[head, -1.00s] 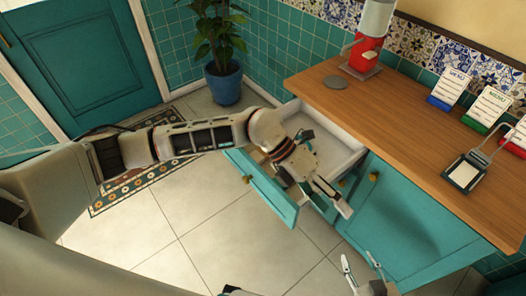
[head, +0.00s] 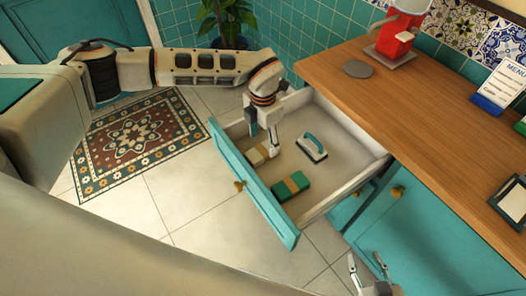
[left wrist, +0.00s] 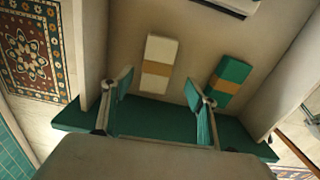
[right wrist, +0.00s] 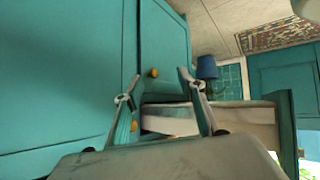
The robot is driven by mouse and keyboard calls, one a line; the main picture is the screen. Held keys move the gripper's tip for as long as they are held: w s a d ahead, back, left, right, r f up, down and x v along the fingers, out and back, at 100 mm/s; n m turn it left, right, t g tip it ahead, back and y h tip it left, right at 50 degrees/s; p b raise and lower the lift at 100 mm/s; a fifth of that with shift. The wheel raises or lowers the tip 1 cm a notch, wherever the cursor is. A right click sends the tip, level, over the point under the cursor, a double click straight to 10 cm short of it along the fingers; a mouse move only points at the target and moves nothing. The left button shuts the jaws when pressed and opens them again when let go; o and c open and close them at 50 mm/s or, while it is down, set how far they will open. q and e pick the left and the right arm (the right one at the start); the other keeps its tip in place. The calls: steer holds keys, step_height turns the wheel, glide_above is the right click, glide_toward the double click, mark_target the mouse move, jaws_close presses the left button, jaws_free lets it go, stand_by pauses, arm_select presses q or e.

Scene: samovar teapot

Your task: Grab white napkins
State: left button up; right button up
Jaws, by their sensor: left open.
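The white napkins (head: 256,154) lie as a flat stack with a tan band in the open drawer, near its front left. They show clearly in the left wrist view (left wrist: 160,52). My left gripper (head: 262,145) points down into the drawer over them, partly hiding them in the head view. Its fingers (left wrist: 158,88) are open and empty; the white stack lies ahead between their lines, apart from them in that view. A green napkin stack (head: 290,187) with a tan band lies to the right. My right gripper (head: 366,264) is open and empty, low before the teal cabinet.
The open drawer (head: 346,127) has raised walls and a teal front. A teal-handled tool (head: 312,148) lies behind the napkins. The wooden counter (head: 420,120) stands close on the right, holding a red appliance (head: 396,36) and menu cards. A patterned rug (head: 130,145) lies left.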

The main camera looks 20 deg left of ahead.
mark_target(262, 150)
arm_select(q)
steer(key=shift+f, duration=0.4)
steer(key=f, duration=0.3)
steer(key=shift+w+a+f+b, duration=0.15)
steer(key=shift+a+f+b, duration=0.05)
steer(key=shift+f+b, duration=0.2)
steer(key=shift+f, duration=0.3)
steer(key=shift+w, duration=0.1)
steer(key=c, duration=1.2)
arm_select(e)
steer(key=shift+w+d+f, duration=0.15)
steer(key=shift+w, duration=0.35)
arm_select(q)
steer(key=shift+r, duration=0.1)
